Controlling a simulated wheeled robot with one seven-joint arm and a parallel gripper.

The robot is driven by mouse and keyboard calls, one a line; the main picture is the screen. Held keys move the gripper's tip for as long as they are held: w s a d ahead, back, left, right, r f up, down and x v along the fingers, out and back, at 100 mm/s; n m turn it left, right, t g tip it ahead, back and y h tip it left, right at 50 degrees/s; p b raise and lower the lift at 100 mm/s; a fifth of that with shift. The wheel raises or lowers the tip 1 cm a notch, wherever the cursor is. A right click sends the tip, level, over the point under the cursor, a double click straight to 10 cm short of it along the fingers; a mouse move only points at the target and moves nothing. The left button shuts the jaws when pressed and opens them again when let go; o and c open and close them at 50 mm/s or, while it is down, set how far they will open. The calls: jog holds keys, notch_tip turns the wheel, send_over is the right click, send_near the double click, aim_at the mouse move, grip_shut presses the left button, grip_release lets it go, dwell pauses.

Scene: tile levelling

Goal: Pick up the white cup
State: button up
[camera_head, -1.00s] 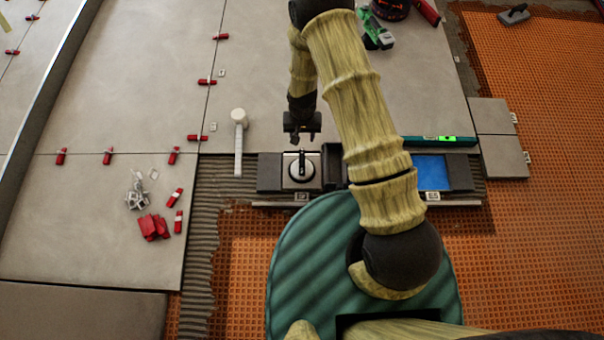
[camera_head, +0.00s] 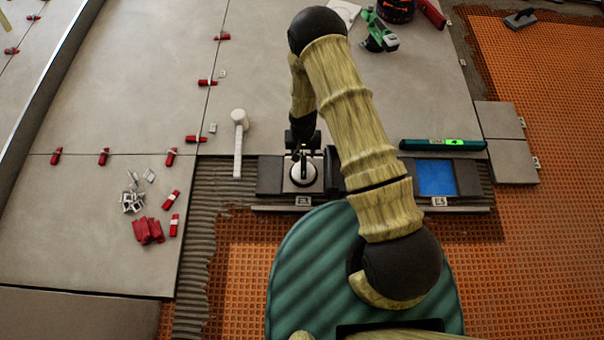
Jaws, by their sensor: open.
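A round white disc-shaped thing (camera_head: 304,176) sits on a grey square in the dark tray in front of me; it could be the white cup, seen from above. A dark upright part stands at its middle, partly hidden by my gripper. My gripper (camera_head: 302,152) is open and points down directly over it. Its fingertips are close to the upright part, but I cannot tell whether they touch it. No other cup shows.
The dark tray (camera_head: 269,176) also holds a blue square (camera_head: 435,178). A green level (camera_head: 443,144) lies behind it. A white mallet (camera_head: 239,140) lies to the left, with red wedges (camera_head: 148,231) and white clips (camera_head: 131,201) farther left.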

aim_at(304, 162)
jog(key=f, duration=0.2)
jog(key=b, duration=0.1)
jog(key=shift+d+f, duration=0.25)
jog(key=shift+f, duration=0.15)
jog(key=shift+a+f, duration=0.1)
jog(key=f+b, duration=0.2)
jog(key=f, duration=0.1)
jog(key=f+b, duration=0.2)
jog(key=shift+s, duration=0.25)
jog(key=shift+c, duration=0.3)
grip_shut()
